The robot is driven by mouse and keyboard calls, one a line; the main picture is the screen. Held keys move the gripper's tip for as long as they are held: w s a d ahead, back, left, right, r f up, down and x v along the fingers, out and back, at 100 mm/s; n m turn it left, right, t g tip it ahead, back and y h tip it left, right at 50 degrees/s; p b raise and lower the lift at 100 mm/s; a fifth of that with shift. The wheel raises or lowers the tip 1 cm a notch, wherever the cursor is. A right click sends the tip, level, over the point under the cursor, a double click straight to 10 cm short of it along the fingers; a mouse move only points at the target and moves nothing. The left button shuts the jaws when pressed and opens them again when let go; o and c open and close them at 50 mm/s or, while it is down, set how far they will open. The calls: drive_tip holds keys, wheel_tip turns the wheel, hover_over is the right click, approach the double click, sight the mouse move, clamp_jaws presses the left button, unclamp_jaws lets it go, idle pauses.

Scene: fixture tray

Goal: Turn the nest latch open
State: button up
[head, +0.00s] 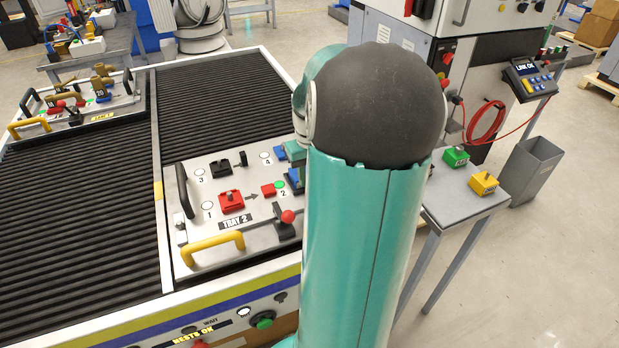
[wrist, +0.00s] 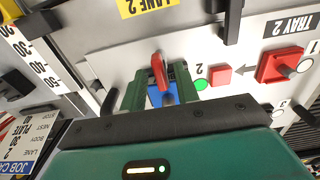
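The tray (head: 222,250) labelled TRAY 2 lies on the front right of the ribbed table. In the wrist view a red lever (wrist: 160,71), which looks like the nest latch, stands in front of a blue block (wrist: 158,97) beside the "2" mark and a lit green dot. My gripper (wrist: 160,84) has its two green fingers apart, one on each side of the lever. I cannot tell whether either finger touches it. In the head view my arm hides the lever, and blue parts (head: 292,178) show beside my arm.
On the tray are a red block (head: 231,201), a red-ball lever on a black base (head: 285,230), a yellow handle (head: 212,247) and a black handle (head: 184,190). A side table (head: 466,206) with green and yellow blocks stands at right. A second tray lies at far left.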

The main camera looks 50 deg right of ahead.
clamp_jaws()
drive_tip(key=m, duration=0.4)
drive_tip(key=shift+w, duration=0.1)
drive_tip(key=shift+m, duration=2.1)
drive_tip(key=m, duration=0.3)
